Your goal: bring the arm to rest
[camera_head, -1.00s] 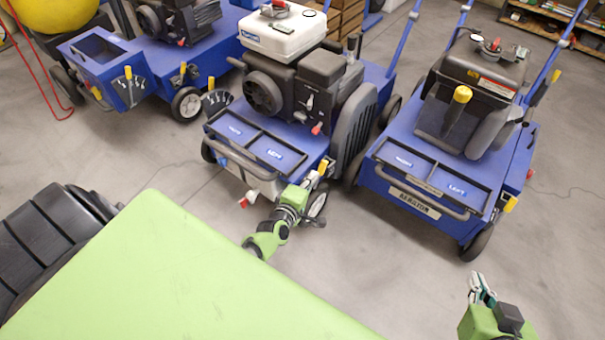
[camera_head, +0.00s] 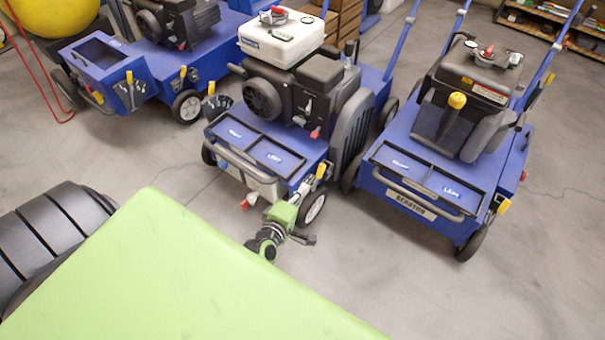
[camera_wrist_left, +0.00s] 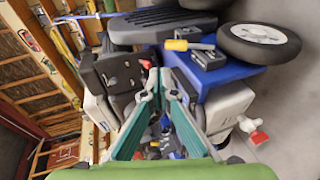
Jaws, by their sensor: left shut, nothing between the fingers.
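My left arm reaches out past my green body (camera_head: 190,280) toward the front of the middle blue aerator (camera_head: 262,150). My left gripper (camera_head: 303,190) is small in the head view, close to that aerator's front right corner by its wheel (camera_head: 313,207). In the left wrist view the teal-padded fingers (camera_wrist_left: 158,88) come together at the tips with nothing held. Whether they touch the machine I cannot tell. My right gripper is out of the head view.
Another blue aerator (camera_head: 430,185) stands to the right, and one (camera_head: 150,75) at the back left. A dark ridged roller or tire (camera_head: 50,230) lies at left. The floor (camera_head: 480,295) at lower right is clear.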

